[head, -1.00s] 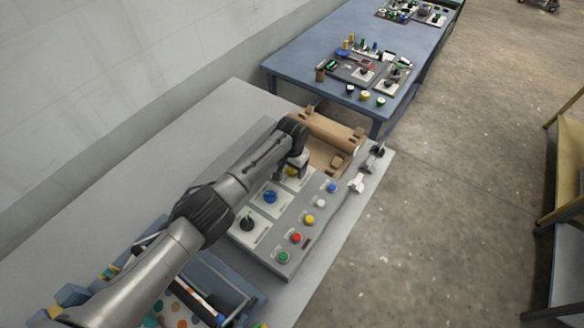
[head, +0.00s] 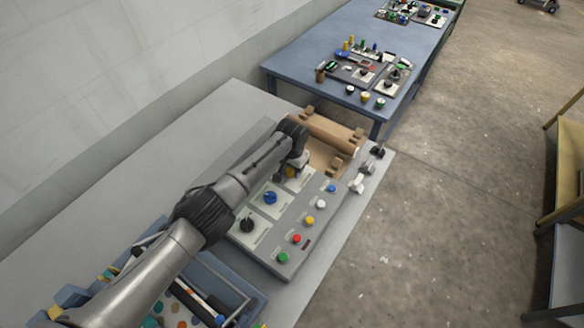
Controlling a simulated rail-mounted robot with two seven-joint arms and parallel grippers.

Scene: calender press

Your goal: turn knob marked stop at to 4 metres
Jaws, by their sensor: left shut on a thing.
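The grey control panel (head: 266,257) lies on the pale bench. It carries a black knob (head: 247,225), a blue knob (head: 270,198) and a yellow knob (head: 291,172) in a row on white plates. The plate lettering is too small to read, so I cannot tell which knob is marked stop at. My left gripper (head: 296,168) points down at the yellow knob at the far end of the row and is shut on it. The gripper and wrist hide most of this knob. My right gripper is not in view.
Several push buttons, among them a green one (head: 282,257) and a red one (head: 296,239), line the panel's right side. Wooden rollers (head: 333,133) stand beyond the panel. A blue tray (head: 238,292) is at the near end. A blue table (head: 300,66) stands behind.

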